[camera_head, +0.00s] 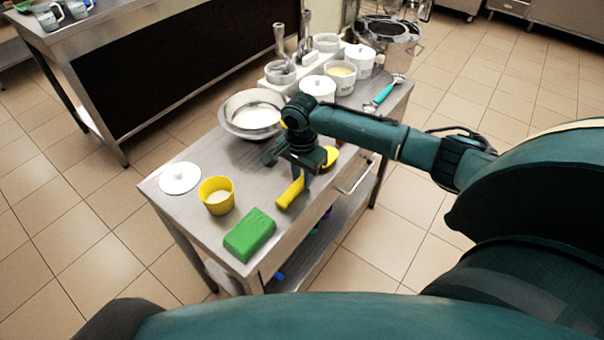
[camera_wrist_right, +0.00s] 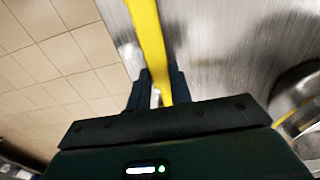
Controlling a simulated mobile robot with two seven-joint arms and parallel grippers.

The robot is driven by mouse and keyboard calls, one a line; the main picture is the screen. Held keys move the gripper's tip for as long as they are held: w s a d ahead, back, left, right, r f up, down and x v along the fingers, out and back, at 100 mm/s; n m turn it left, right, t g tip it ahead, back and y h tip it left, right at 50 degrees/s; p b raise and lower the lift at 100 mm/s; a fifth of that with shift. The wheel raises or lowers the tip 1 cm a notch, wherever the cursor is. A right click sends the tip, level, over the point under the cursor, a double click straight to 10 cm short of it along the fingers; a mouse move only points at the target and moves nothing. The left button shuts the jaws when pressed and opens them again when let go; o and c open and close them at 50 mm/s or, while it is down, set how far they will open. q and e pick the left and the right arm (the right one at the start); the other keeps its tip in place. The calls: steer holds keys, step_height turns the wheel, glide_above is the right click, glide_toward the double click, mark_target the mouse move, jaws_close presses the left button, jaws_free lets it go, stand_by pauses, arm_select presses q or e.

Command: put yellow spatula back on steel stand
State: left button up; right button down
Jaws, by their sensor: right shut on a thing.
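The yellow spatula (camera_head: 290,193) is held over the front part of the steel table, its yellow handle end showing below my right gripper (camera_head: 306,168). Another yellow part (camera_head: 330,156) shows to the right of the gripper, partly hidden by it. In the right wrist view the long yellow spatula (camera_wrist_right: 149,35) runs between the fingers of my right gripper (camera_wrist_right: 158,88), which are shut on it. I cannot surely pick out the steel stand; a pale base with steel uprights (camera_head: 281,40) stands toward the back of the table. My left gripper is not in view.
Around the gripper on the steel table (camera_head: 165,205) are a yellow cup (camera_head: 211,184), a green block (camera_head: 249,235), a white lid (camera_head: 180,178) and a steel bowl (camera_head: 231,126). White tubs (camera_head: 341,82) and a teal-handled tool (camera_head: 381,95) lie farther back.

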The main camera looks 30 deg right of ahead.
mark_target(301, 180)
steer(key=shift+f, duration=0.1)
steer(key=c, duration=1.3)
jaws_free()
steer(key=shift+o, duration=0.2)
step_height(301, 180, up, 12)
steer(key=shift+a, duration=0.15)
